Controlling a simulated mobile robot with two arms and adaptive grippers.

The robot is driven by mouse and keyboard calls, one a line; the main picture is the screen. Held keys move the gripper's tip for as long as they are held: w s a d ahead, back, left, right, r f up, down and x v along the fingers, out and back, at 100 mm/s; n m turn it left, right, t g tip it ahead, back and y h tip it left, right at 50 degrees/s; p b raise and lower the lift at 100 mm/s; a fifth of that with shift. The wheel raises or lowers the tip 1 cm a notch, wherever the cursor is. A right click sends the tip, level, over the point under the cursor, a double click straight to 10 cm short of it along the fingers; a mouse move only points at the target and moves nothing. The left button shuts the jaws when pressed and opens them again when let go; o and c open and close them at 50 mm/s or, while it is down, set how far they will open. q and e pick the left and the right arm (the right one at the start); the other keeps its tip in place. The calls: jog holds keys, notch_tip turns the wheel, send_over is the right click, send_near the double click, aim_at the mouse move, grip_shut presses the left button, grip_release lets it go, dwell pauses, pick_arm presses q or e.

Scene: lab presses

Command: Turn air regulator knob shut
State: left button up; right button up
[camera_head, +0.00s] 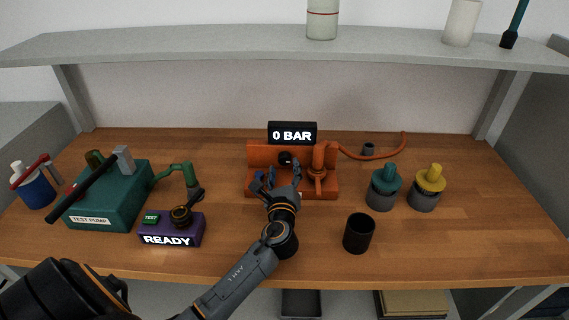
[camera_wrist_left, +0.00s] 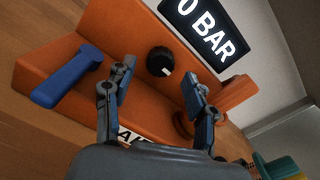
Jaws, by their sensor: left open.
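The air regulator is an orange unit (camera_head: 255,152) at the back middle of the bench, with a black sign (camera_head: 292,133) reading "0 BAR" above it. Its black round knob (camera_head: 286,157) sits on the upright orange face; in the left wrist view the knob (camera_wrist_left: 160,61) shows a white mark at its lower right. My left gripper (camera_head: 277,180) is in front of the unit, and in the left wrist view (camera_wrist_left: 158,90) its fingers are apart. The knob appears beyond and between the fingertips, with nothing held. A blue lever (camera_wrist_left: 68,77) is left of the fingers. My right gripper is not seen.
A green test pump (camera_head: 112,197) and a purple box (camera_head: 172,229) reading "READY" stand left. A black cup (camera_head: 358,233), teal-topped jar (camera_head: 384,187) and yellow-topped jar (camera_head: 427,188) stand right. A grey shelf (camera_head: 200,45) spans above. The bench's right end is clear.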

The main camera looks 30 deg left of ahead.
aim_at(284, 159)
pick_arm(q)
jog(key=shift+w+a, duration=0.3)
jog(key=shift+w, duration=0.25)
jog(key=shift+w+a, duration=0.15)
jog(key=shift+w, duration=0.15)
jog(key=shift+w+a, duration=0.15)
jog(key=shift+w, duration=0.05)
jog(key=shift+c, duration=1.1)
jog(key=c, duration=0.9)
jog(key=shift+c, duration=0.2)
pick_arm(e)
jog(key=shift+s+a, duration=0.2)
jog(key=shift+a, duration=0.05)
